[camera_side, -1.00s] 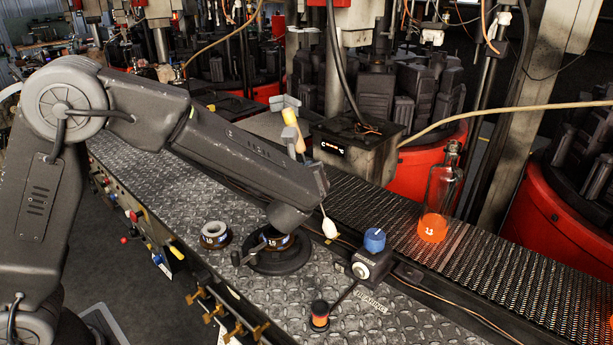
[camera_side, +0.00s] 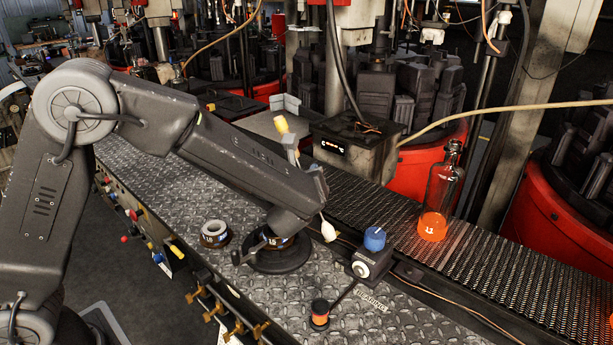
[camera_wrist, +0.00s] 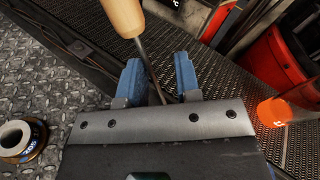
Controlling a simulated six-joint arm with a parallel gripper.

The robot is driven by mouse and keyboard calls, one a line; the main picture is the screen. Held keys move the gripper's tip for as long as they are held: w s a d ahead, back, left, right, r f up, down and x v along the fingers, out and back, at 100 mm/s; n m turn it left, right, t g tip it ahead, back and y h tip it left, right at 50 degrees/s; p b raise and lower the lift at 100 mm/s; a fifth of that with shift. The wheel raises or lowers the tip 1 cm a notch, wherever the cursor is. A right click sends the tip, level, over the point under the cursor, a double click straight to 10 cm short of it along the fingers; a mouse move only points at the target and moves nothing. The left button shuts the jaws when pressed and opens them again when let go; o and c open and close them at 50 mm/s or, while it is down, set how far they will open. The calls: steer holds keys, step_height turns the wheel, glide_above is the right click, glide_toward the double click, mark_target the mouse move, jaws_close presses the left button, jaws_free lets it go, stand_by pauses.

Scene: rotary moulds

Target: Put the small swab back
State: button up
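The small swab has a pale wooden handle (camera_side: 281,125), a thin metal shaft and a white tip (camera_side: 328,230). It is tilted in the air, handle up, beside the end of my arm. In the wrist view the handle (camera_wrist: 122,16) is at the top, and the shaft runs down between the blue pads of my gripper (camera_wrist: 157,78). A dark round holder with a numbered ring (camera_side: 278,262) stands below my arm. A pale-topped ring pot (camera_side: 214,233) stands left of it.
A glass bottle with a glowing orange base (camera_side: 434,226) stands on the conveyor (camera_side: 500,262). A blue-knobbed control box (camera_side: 374,252) and an orange-topped lever (camera_side: 320,313) are right of the holder. Dark moulds on red drums fill the back. The patterned plate is clear at front right.

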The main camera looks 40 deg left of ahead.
steer(key=shift+r, duration=0.1)
steer(key=v, duration=1.2)
steer(key=s+a+n+g, duration=0.8)
steer(key=s+a+n, duration=0.2)
steer(key=a+n, duration=0.1)
steer(key=s+d+r+n+h, duration=0.1)
steer(key=s+r+n+h, duration=0.1)
steer(key=s+n+h, duration=0.2)
steer(key=s+d+r+n+h, duration=0.1)
steer(key=s+n+h, duration=0.3)
steer(key=n, duration=0.6)
steer(key=s, duration=0.2)
steer(key=shift+s+d+r+h, duration=0.25)
steer(key=shift+d+r+h, duration=0.05)
steer(key=shift+d+r, duration=0.1)
steer(key=shift+o, duration=0.5)
